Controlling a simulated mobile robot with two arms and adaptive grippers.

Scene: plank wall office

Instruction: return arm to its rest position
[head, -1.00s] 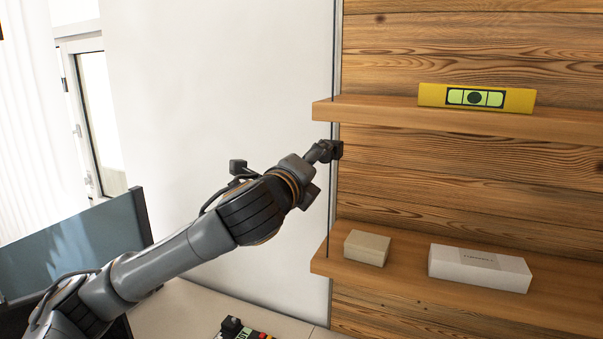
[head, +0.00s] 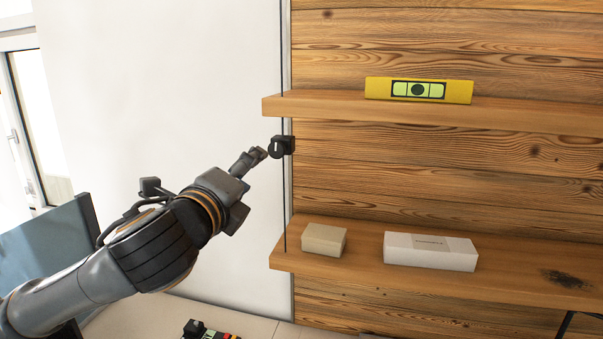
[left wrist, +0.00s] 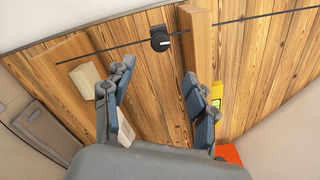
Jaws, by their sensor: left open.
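My left arm comes in from the left in the head view, and its gripper (head: 254,159) is just left of a small black device (head: 282,145) on a thin dark cord. A gap shows between the fingertips and the device. In the left wrist view the two fingers of the left gripper (left wrist: 160,100) stand wide apart with nothing between them. The black device (left wrist: 160,39) shows beyond them, near the top. My right gripper is not in view.
The upper wooden shelf (head: 340,105) bears a yellow level-like block (head: 418,90). The lower shelf (head: 350,270) bears a beige box (head: 324,240) and a white box (head: 430,251). A dark panel (head: 50,250) stands at left. The white wall area (head: 170,90) is clear.

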